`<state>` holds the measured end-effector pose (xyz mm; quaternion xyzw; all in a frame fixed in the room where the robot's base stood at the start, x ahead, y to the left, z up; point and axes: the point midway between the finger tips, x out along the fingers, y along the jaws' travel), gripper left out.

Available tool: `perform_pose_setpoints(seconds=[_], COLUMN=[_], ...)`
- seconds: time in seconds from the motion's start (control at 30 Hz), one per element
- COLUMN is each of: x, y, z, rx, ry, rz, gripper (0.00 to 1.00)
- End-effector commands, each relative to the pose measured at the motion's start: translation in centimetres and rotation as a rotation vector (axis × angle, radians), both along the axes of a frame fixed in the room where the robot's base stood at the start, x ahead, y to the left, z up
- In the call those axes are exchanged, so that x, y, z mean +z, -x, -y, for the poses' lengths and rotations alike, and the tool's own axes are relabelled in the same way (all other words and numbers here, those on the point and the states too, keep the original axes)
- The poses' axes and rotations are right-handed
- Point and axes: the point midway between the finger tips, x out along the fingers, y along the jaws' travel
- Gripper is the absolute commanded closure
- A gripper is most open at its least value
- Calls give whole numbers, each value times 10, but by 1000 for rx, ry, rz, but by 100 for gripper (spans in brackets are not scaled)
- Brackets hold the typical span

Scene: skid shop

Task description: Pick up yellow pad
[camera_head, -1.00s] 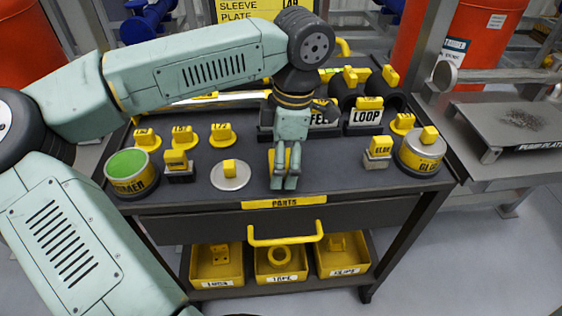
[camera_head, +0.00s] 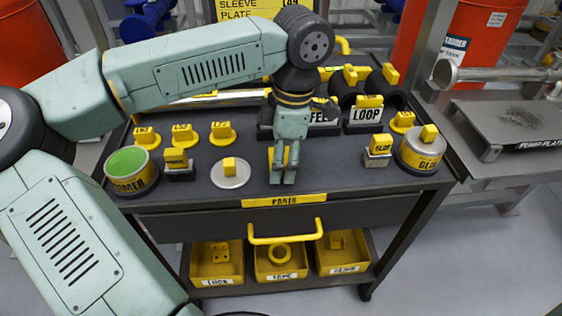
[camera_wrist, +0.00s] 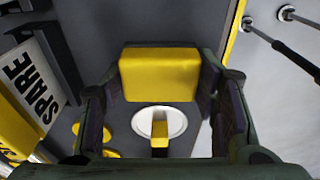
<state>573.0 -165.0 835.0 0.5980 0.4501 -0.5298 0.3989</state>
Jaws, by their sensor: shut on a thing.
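The yellow pad (camera_wrist: 160,75) is a plain yellow block held between the two fingers of my gripper in the wrist view. My gripper (camera_head: 283,178) points straight down over the front middle of the black cart top and is shut on the pad. In the head view the fingers cover most of the pad, and only a bit of yellow (camera_head: 271,156) shows beside them. Whether the pad still touches the cart top cannot be told.
A white disc with a yellow knob (camera_head: 230,174) lies just left of my gripper. A green-topped tin (camera_head: 131,172) stands at left, and a glue tin (camera_head: 421,150) at right. A LOOP block (camera_head: 366,115) and yellow-handled pieces stand behind.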

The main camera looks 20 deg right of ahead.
Motion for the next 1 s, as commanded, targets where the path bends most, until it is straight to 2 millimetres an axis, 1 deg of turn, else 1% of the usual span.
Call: perform_pose_setpoints(seconds=[0.23,0.37,0.47,0.57,0.67,0.77,0.8,0.97,1.0], x=[1,6,16,33,59,93,108,167,185], y=[0,0,-1,-1,-1,-1,-1,0,0], z=[0,0,0,0,1,1,1,1,1], rx=[0,1,3,3,2,2,2,2,2], ry=[0,0,2,1,2,2,3,2,2], rz=[0,1,2,3,5,4,6,5,4], gripper=[73,73,73,73,73,73,73,73,73])
